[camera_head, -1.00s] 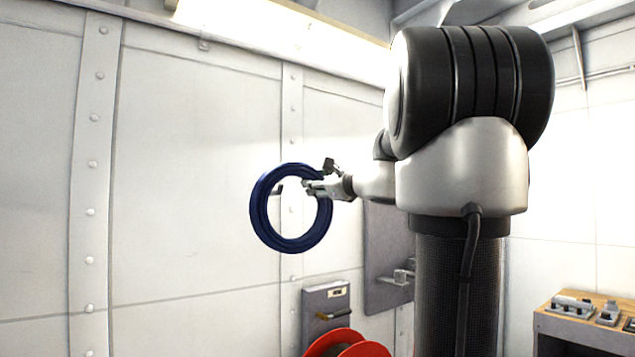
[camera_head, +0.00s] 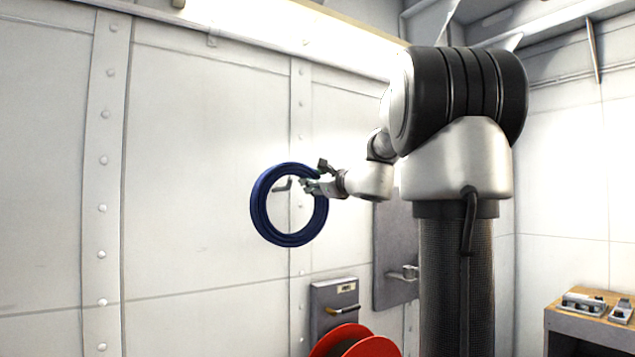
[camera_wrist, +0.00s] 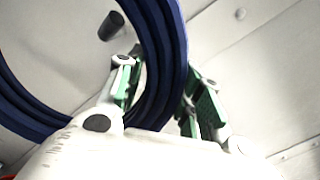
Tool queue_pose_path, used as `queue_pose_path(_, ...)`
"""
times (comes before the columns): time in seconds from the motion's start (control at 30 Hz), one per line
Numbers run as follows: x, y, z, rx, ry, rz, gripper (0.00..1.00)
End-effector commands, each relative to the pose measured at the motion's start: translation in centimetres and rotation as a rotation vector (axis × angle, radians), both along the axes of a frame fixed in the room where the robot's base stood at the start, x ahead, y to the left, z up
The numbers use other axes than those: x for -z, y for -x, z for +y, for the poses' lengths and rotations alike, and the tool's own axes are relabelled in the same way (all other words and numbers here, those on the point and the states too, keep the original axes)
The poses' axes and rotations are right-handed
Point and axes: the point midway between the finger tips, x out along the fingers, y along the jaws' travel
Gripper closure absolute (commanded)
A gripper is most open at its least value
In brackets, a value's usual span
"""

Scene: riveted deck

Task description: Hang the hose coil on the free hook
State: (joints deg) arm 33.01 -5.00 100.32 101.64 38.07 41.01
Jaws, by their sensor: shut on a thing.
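The hose coil (camera_head: 259,206) is a dark blue ring held upright in front of the white wall. My gripper (camera_head: 312,182) is shut on its upper right rim. In the wrist view, the coil (camera_wrist: 166,50) passes between the green-padded fingers (camera_wrist: 160,95). In the wrist view the hook's dark round end (camera_wrist: 112,25) shows inside the ring, left of the gripped part. I cannot tell whether the coil is around the hook or still in front of it.
Below the coil are a grey wall box (camera_head: 330,297) with a handle and a red reel (camera_head: 372,347). A grey panel (camera_head: 393,235) with a lever is behind my arm. A bench (camera_head: 565,318) with metal parts stands at right. The wall left of the coil is clear.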

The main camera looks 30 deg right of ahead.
Motion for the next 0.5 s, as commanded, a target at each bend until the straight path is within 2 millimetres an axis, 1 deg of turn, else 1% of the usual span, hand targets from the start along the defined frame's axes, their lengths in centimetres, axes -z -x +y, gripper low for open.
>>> queue_pose_path(0.5, 0.1, -3.3, 0.1, 0.000, -0.001, -0.001, 1.00)
